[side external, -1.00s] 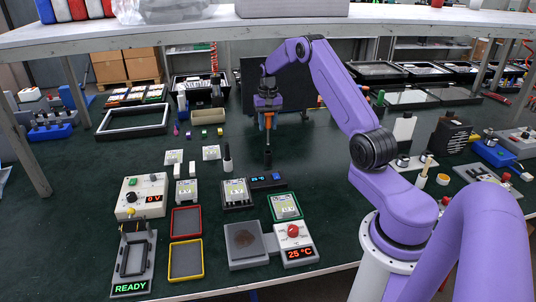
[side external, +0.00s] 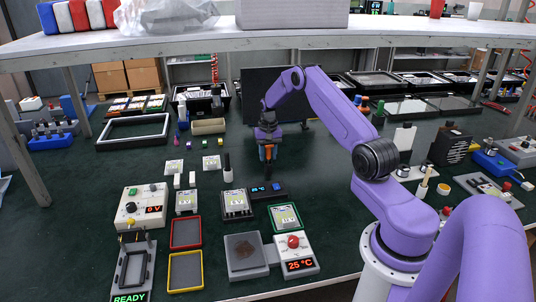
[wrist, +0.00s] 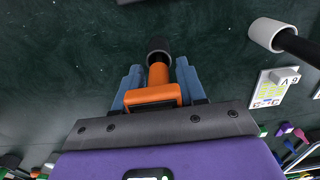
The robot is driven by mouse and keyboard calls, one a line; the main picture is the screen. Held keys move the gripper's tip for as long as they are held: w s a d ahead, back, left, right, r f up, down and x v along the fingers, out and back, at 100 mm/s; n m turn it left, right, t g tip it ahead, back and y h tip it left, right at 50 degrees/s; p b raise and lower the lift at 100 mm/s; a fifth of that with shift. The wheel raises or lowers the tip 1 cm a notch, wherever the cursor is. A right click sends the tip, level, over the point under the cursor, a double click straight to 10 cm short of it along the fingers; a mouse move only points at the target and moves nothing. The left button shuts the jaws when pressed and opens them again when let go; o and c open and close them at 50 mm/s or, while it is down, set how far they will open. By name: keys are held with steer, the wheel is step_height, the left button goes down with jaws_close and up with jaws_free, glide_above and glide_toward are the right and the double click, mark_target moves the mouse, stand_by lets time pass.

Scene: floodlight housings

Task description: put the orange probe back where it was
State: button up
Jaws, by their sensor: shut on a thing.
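My gripper (side external: 267,146) is shut on the orange probe (side external: 268,155) and points down over the table. In the wrist view, the blue-grey fingers of my gripper (wrist: 158,82) stand on both sides of the orange probe (wrist: 158,75). A dark grey cylindrical cup (wrist: 158,47) shows at the probe's far end, and low under the probe in the side view (side external: 267,171). The probe lines up with this cup. I cannot tell how deep its tip sits in it.
A white cup with a black stick (side external: 227,172) stands to the left, and in the wrist view (wrist: 270,34). A blue-lit display unit (side external: 265,190) lies close in front. White-labelled modules and coloured trays (side external: 186,232) fill the front left.

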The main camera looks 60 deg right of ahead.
steer(key=shift+f, duration=0.1)
steer(key=o, duration=1.1)
steer(key=shift+o, duration=0.2)
